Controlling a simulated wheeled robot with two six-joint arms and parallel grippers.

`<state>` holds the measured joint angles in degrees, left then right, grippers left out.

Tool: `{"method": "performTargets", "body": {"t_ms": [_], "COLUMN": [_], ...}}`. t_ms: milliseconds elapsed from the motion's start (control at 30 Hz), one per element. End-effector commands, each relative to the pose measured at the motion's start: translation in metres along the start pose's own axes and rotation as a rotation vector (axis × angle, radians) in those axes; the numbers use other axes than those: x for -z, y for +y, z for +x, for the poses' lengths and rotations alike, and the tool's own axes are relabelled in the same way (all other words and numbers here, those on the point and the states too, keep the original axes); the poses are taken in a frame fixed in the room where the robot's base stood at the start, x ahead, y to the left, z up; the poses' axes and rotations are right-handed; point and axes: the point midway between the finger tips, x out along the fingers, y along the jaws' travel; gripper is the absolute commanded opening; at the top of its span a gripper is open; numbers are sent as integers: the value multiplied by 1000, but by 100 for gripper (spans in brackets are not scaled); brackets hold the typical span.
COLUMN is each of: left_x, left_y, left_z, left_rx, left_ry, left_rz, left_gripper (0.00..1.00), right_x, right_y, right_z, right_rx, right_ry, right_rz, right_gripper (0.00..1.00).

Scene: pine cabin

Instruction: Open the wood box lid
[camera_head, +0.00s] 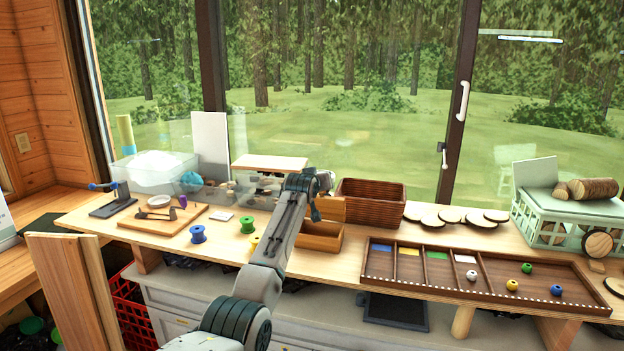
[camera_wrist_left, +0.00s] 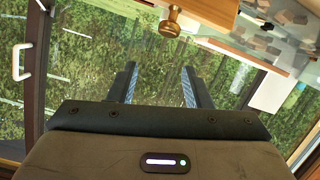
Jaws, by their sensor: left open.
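A small brown wood box (camera_head: 320,238) stands on the bench near its middle, partly hidden behind my left arm. An orange-brown wood panel (camera_head: 331,208) shows at its back, partly covered by my gripper; I cannot tell the lid's exact angle. In the left wrist view, a brass-coloured knob (camera_wrist_left: 172,22) sticks out from an orange wood surface (camera_wrist_left: 222,12). My left gripper (camera_wrist_left: 159,70) is open and empty, with the knob beyond its fingertips and apart from them. In the head view the gripper (camera_head: 316,196) is above the box, mostly hidden by its wrist. My right gripper is not in view.
A brown woven basket (camera_head: 372,203) stands close behind the box to the right. A divided tray (camera_head: 480,275) lies at front right. Spools, including a green one (camera_head: 247,225), and a cutting board (camera_head: 150,222) are at left. Wood slices (camera_head: 451,214) lie behind the tray.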

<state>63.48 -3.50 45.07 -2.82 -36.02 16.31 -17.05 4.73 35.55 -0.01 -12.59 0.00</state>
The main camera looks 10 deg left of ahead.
Motion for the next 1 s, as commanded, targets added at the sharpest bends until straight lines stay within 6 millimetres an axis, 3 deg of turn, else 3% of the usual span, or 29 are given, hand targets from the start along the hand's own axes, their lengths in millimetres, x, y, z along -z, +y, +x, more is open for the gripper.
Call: {"method": "performTargets", "body": {"t_ms": [467, 733, 1000], "left_x": [-16, -6, -1], "left_y": [-2, 1, 2], "left_z": [-52, -92, -106], "left_rx": [3, -1, -2], "left_ry": [-19, -4, 3], "left_rz": [0, -1, 0], "left_gripper": [45, 45, 45], "right_x": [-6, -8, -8], "right_y": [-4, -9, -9], "right_z": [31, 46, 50], "right_rx": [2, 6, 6], "right_ry": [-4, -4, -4], "right_rz": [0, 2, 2], "right_gripper": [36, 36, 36]}}
